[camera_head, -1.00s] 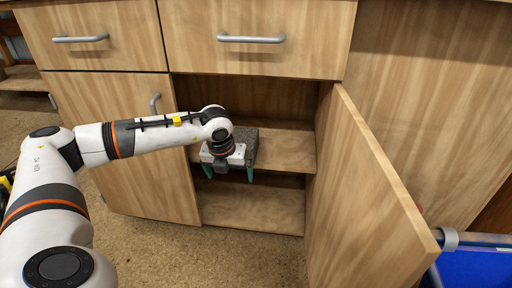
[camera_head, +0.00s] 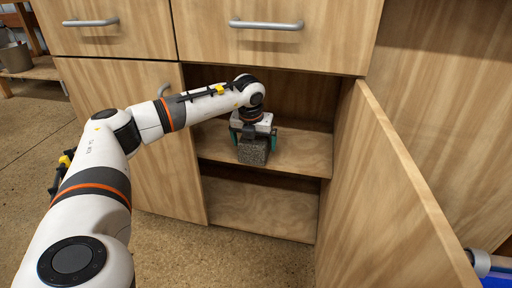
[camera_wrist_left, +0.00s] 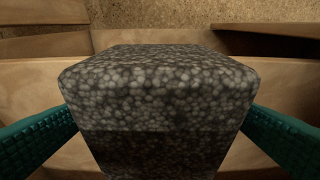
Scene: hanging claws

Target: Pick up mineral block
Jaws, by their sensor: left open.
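The mineral block (camera_head: 253,151) is a grey, speckled block on the middle shelf (camera_head: 304,150) of the open cabinet. It fills the middle of the left wrist view (camera_wrist_left: 160,90). My left gripper (camera_head: 254,139) is above the block, with one green finger on each side of it. In the left wrist view the green fingers (camera_wrist_left: 158,135) flank the block's lower part. The gripper is open, and I cannot tell whether either finger touches the block. My right gripper is not in view.
The cabinet's right door (camera_head: 385,200) stands open toward me, and the left door (camera_head: 130,140) is closed. Drawers with a grey handle (camera_head: 266,25) are above the opening. The lower compartment (camera_head: 262,207) looks empty. A blue thing (camera_head: 496,281) shows at the lower right edge.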

